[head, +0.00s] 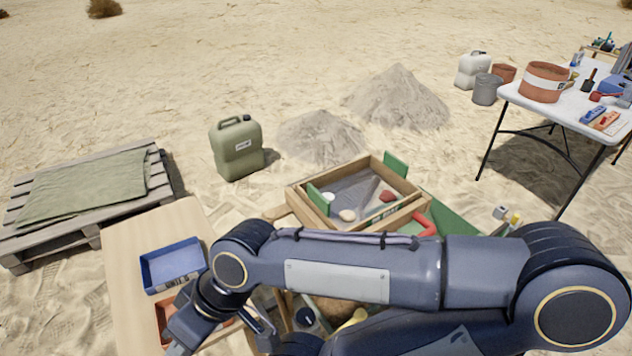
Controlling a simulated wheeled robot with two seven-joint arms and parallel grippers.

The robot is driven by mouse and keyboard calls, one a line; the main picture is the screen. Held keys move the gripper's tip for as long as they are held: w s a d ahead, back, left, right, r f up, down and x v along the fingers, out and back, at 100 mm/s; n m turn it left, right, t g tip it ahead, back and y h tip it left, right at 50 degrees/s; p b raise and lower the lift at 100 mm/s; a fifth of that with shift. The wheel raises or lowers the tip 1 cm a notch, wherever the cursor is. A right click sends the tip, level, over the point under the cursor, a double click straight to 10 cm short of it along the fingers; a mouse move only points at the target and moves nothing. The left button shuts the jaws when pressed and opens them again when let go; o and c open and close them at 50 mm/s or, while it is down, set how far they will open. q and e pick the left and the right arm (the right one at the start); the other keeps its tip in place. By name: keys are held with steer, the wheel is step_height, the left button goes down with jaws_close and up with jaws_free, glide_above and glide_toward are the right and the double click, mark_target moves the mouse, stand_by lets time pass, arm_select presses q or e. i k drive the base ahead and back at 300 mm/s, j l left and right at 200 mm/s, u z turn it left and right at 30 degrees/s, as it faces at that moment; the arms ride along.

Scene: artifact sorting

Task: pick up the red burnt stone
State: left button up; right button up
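The red burnt stone (387,196) appears as a small dark red lump in the wooden sieve box (296,200), near its right side. A pale round stone (347,215) and a white piece (328,197) lie in the same box, with a grey stick-like piece (369,192) beside the red stone. My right arm crosses the front of the view. My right gripper (222,338) is at the lower left, over or beside a reddish-orange tray (165,318), well away from the red stone. Its fingertips are unclear near the picture's bottom edge. My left gripper is out of view.
A blue tray (148,277) sits on the wooden table (120,244) at left. My arm hides part of the area before the sieve box. A green jerrycan (237,150), a pallet (90,235) and a white table (527,102) stand farther off on sand.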

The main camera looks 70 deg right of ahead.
mark_target(386, 196)
steer(key=z, duration=3)
steer(key=k, duration=0.5)
steer(key=k+u, duration=0.15)
steer(key=u, duration=1.7)
steer(key=l+u, duration=0.35)
steer(key=k+l+u, duration=0.15)
steer(key=l+u, duration=0.25)
steer(key=k+l+u, duration=0.1)
steer(key=l+u, duration=0.25)
steer(key=k+l+u, duration=0.2)
steer(key=u, duration=0.2)
steer(key=k+l, duration=0.5)
steer(key=l, duration=0.15)
steer(key=k+l, duration=0.5)
steer(key=l, duration=0.2)
steer(key=k+l, duration=0.55)
steer(key=l, duration=0.1)
